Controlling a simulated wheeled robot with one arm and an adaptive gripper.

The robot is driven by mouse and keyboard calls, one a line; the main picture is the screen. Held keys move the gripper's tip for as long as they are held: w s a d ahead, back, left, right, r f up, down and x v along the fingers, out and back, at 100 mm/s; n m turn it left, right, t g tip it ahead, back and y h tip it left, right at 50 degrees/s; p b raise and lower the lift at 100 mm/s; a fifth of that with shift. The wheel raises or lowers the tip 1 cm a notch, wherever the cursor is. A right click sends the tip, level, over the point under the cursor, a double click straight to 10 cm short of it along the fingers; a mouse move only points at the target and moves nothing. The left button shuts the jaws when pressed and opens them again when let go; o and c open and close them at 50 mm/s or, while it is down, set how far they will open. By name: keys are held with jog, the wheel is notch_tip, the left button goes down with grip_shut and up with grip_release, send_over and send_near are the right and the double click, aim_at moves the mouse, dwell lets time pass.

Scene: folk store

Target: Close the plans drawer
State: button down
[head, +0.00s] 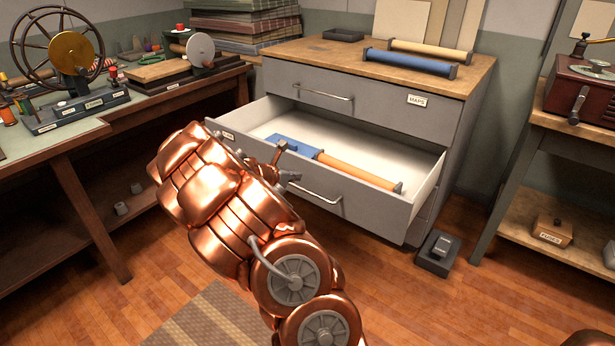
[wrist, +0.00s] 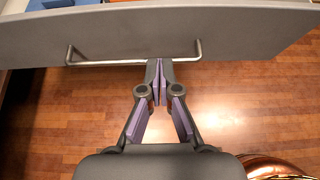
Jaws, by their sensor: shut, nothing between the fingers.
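The open drawer (head: 375,200) is pulled well out of a grey cabinet (head: 385,105), below a shut top drawer labelled MAPS. It holds a blue item (head: 297,146) and an orange tube (head: 355,170). A label on its front is partly hidden by my arm and cannot be read. My gripper (head: 282,165) is at the drawer front, partly hidden by my copper arm. In the wrist view my gripper (wrist: 160,98) is shut and empty, its fingertips at the bar handle (wrist: 130,62) of the drawer front (wrist: 190,35). I cannot tell whether they touch it.
A workbench with a wheeled device (head: 75,60) stands at the left. A side table with a dark red box (head: 580,90) stands at the right. A small dark box (head: 437,252) sits on the floor by the cabinet's right front corner.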

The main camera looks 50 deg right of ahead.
jog(key=b, duration=0.1)
send_near(322, 170)
notch_tip(322, 170, down, 4)
jog(key=d, duration=0.4)
jog(key=shift+d+r, duration=0.25)
jog(key=shift+d, duration=0.6)
jog(key=shift+d, duration=0.1)
